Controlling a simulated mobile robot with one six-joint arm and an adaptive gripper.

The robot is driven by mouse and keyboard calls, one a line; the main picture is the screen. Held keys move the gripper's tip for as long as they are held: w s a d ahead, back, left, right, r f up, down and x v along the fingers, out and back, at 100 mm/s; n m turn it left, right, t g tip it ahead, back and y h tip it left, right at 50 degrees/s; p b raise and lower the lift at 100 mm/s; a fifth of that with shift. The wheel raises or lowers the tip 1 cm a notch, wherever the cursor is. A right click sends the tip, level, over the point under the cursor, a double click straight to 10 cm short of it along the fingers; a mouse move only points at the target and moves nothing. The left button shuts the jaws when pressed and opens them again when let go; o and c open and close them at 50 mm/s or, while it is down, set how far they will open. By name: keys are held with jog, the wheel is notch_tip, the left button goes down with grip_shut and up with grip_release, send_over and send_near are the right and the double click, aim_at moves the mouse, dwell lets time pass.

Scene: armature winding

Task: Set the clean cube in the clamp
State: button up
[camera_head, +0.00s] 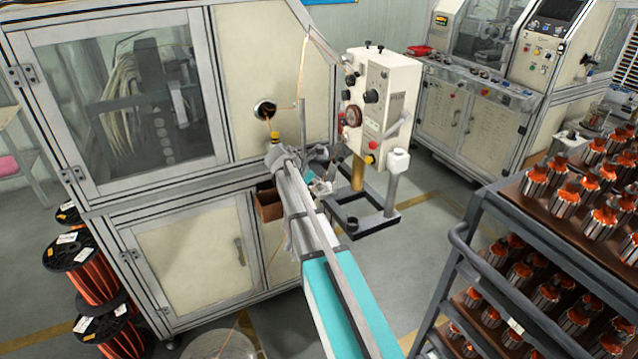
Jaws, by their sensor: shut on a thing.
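I cannot make out a clean cube in this view. No clamp can be told for sure. A cluster of small metal parts (318,178) sits at the far end of a long teal and grey beam (335,300), in front of the winding machine, and is too small to read. A small dark-tipped yellow piece (303,138) stands up near that end.
A cream winding machine (255,70) stands behind the beam. A control box (372,110) stands on a post to the right. A dark rack (500,210) holds several copper-wound armatures. Copper wire spools (95,280) stand at left. Floor between beam and rack is clear.

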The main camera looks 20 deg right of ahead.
jog(key=shift+f, duration=0.15)
jog(key=o, duration=0.7)
jog(key=shift+o, duration=0.2)
